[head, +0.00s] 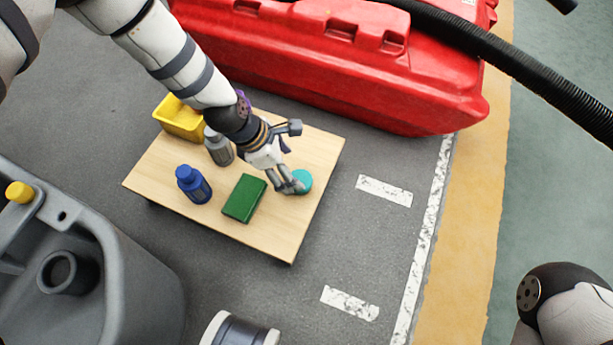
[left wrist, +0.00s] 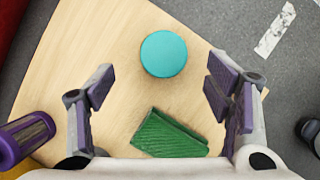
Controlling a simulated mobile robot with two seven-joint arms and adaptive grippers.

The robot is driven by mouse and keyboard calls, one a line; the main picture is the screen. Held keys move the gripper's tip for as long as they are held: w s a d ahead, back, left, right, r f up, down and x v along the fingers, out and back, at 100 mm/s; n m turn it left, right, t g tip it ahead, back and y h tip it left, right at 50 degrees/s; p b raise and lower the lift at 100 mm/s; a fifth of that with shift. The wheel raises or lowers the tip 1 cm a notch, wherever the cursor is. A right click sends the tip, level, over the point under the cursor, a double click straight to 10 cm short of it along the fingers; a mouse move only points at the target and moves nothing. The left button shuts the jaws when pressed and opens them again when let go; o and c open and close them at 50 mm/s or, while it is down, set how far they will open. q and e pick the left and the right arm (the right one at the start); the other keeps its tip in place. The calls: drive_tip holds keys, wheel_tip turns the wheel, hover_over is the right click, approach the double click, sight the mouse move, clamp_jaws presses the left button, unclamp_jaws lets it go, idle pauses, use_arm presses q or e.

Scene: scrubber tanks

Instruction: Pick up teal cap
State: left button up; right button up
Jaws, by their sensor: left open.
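The teal cap (head: 302,181) is a small round disc lying on the wooden board (head: 320,160), near its right edge. In the left wrist view the teal cap (left wrist: 164,54) lies ahead of the fingertips, roughly midway between them. My left gripper (head: 290,187) is over the board next to the cap and partly overlaps it in the head view. In the left wrist view my left gripper (left wrist: 158,84) is open, with nothing between its fingers. My right gripper is not in view.
A green block (head: 244,198) lies close to my left gripper. A red tank (head: 340,60) is behind; a grey tank (head: 130,290) is front left.

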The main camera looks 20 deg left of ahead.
sight(301, 179)
use_arm(q)
drive_tip(key=b+x, duration=0.3)
drive_tip(key=x, duration=0.4)
drive_tip(key=shift+s+d+f+b, duration=0.1)
drive_tip(key=shift+d+f+b, duration=0.05)
drive_tip(key=shift+b, duration=0.2)
drive_tip(key=c, duration=1)
